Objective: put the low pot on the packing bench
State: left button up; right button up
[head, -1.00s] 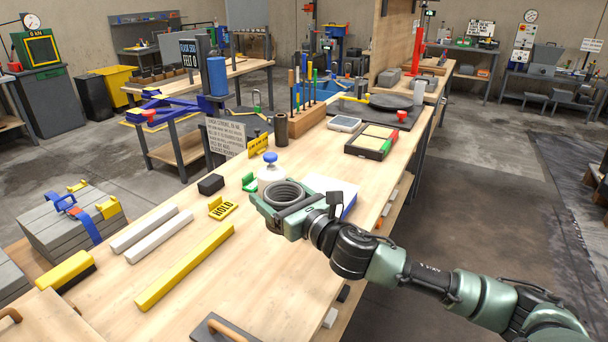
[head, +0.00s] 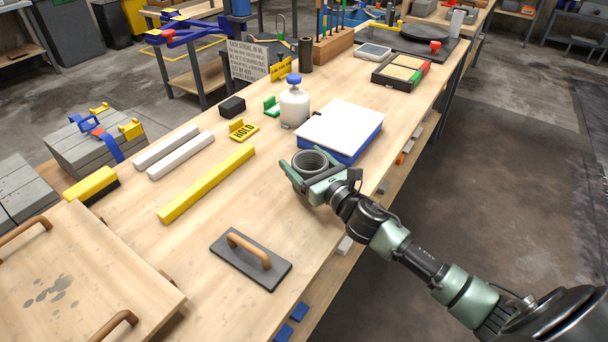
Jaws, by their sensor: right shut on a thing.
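The low pot (head: 311,160) is a short, dark grey, round pot with a ribbed inner wall and an open top. My right gripper (head: 313,178) is shut on it, with its green jaws around the pot's sides. The pot is upright, over the right edge area of the long wooden bench (head: 215,218). I cannot tell whether its base touches the top, as the jaws hide it. My left gripper is not in view.
A blue box with a white lid (head: 340,128) stands just behind the pot, and a white bottle (head: 294,105) behind left. A grey float (head: 250,258) with a wooden handle lies in front. A yellow bar (head: 207,183) lies left. Bare wood lies between bar and pot.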

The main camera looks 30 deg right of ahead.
jog(key=shift+f+b, duration=0.4)
jog(key=shift+f, duration=1.35)
jog(key=shift+f, duration=0.1)
jog(key=o, duration=2.1)
jog(key=shift+f, duration=0.1)
jog(key=shift+c, duration=0.2)
jog(key=shift+s, duration=0.1)
jog(key=shift+s, duration=0.4)
jog(key=s, duration=0.3)
jog(key=s+d+b, duration=0.1)
jog(key=s, duration=0.7)
jog(key=shift+d, duration=0.3)
